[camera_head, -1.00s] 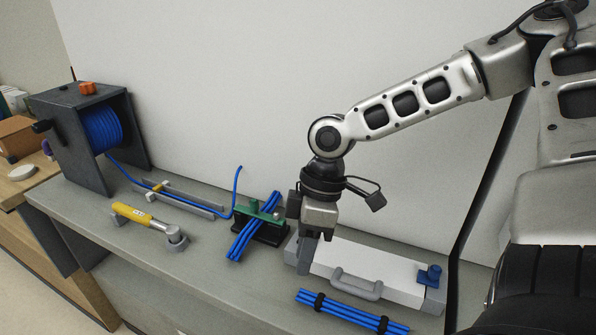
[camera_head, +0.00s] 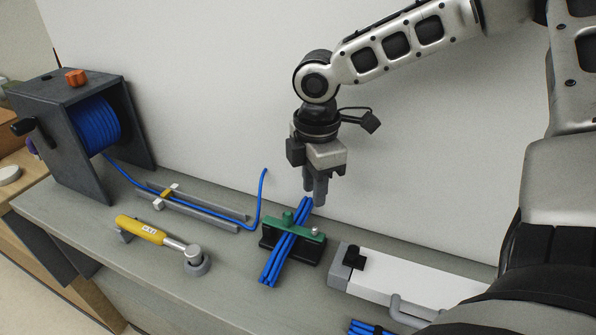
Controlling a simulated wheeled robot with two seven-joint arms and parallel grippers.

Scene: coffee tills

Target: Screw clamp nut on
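A clamp with a black base and a green top bar (camera_head: 300,230) stands on the bench across a bundle of blue cables (camera_head: 274,266). I cannot tell which piece is the clamp nut. My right gripper (camera_head: 315,198) points down above and behind the clamp's right end, over the far end of the cables. Its dark fingers are close together. Whether they grip something small is not clear. My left gripper is not in view.
A yellow-handled tool (camera_head: 145,230) lies left of the clamp. A slotted rail (camera_head: 205,205) with blue cable lies behind it, leading from a spool box (camera_head: 67,135). A white box (camera_head: 400,277) with a black knob (camera_head: 354,257) stands right. More blue cable (camera_head: 368,328) shows at the bottom.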

